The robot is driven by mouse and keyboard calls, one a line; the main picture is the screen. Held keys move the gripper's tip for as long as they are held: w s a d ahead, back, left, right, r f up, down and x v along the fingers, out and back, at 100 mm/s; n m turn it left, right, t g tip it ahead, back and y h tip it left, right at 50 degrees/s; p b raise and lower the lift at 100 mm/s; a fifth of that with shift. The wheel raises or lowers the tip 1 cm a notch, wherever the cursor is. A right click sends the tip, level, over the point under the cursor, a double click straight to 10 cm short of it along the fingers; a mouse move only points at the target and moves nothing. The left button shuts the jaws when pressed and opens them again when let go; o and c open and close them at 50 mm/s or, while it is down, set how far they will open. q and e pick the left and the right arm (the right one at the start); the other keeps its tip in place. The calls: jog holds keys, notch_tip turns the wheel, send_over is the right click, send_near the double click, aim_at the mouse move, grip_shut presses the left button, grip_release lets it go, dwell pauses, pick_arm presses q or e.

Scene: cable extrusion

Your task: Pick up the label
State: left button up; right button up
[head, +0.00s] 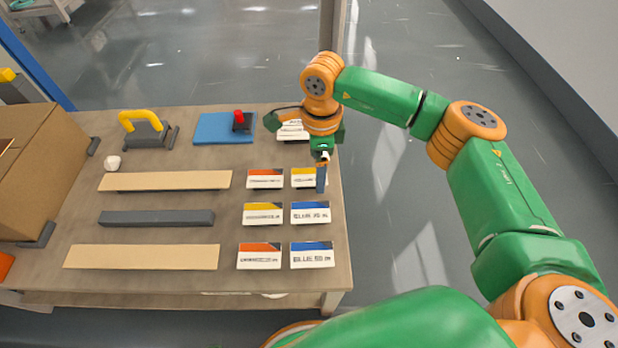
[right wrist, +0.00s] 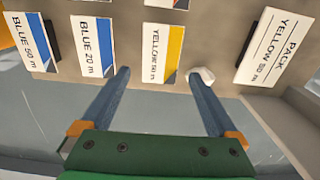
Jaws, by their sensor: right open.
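Small white labels with coloured headers lie in rows on the right of the table. In the right wrist view the yellow label (right wrist: 164,54), marked YELLOW 50 m, lies between and just beyond the fingertips; it also shows in the head view (head: 303,178), partly covered by a finger. My right gripper (right wrist: 164,74) is open and empty, pointing down at the table's right edge; it also shows in the head view (head: 322,174). A blue label (right wrist: 94,46), marked BLUE 20 m, is left of it. My left gripper is out of view.
A PACK YELLOW sign (right wrist: 275,46) stands right of the yellow label. A small white object (right wrist: 203,75) is by the right fingertip. The table (head: 110,283) also holds wooden strips (head: 165,181), a blue mat (head: 213,128) and a cardboard box (head: 42,180).

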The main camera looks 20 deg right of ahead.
jog(key=shift+f, duration=0.4)
jog(key=shift+a+f, duration=0.1)
jog(key=shift+f, duration=0.15)
jog(key=c, duration=1.1)
